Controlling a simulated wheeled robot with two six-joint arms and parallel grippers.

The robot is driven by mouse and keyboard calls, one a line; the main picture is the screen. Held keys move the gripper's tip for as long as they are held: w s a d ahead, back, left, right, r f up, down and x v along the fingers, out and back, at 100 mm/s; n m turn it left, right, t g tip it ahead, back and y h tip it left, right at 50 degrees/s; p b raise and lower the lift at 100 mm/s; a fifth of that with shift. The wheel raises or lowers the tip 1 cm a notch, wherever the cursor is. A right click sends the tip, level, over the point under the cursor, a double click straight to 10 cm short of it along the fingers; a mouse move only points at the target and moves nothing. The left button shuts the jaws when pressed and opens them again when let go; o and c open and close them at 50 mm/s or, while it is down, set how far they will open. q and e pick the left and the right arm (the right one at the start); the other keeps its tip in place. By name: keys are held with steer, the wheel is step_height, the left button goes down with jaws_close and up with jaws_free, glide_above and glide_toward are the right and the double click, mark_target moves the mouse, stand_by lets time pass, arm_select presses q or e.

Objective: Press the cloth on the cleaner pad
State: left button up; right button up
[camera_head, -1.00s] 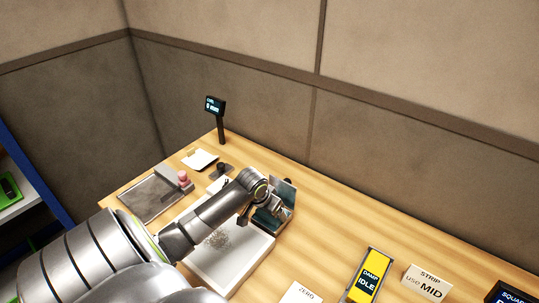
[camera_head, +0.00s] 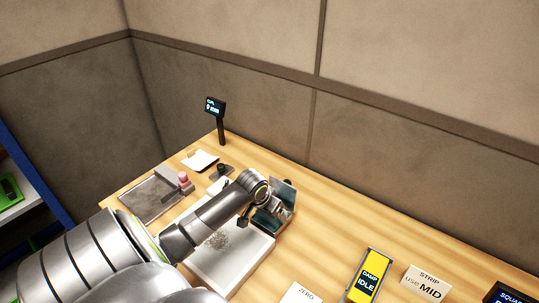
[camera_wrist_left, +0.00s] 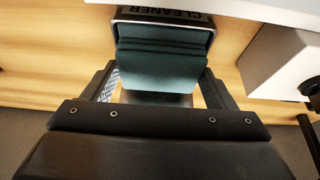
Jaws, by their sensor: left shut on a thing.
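Just beyond the cloth is the cleaner holder (camera_wrist_left: 180,16), a grey-rimmed tray labelled CLEANER. The cloth and gripper largely hide the pad in it. I cannot tell whether the cloth touches the pad. My right gripper is not in view.
A white tray (camera_head: 232,262) with a grey speckled patch lies under my left arm. A grey plate (camera_head: 150,198) lies at the left. A small display (camera_head: 215,106) stands at the back.

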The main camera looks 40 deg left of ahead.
arm_select(q)
steer(key=shift+s, duration=0.1)
step_height(320, 180, up, 3)
steer(key=p, duration=0.3)
steer(key=shift+f, duration=0.15)
steer(key=shift+r, duration=0.2)
steer(key=shift+r+p, duration=0.3)
steer(key=shift+r, duration=1.65)
steer(key=shift+f, duration=0.1)
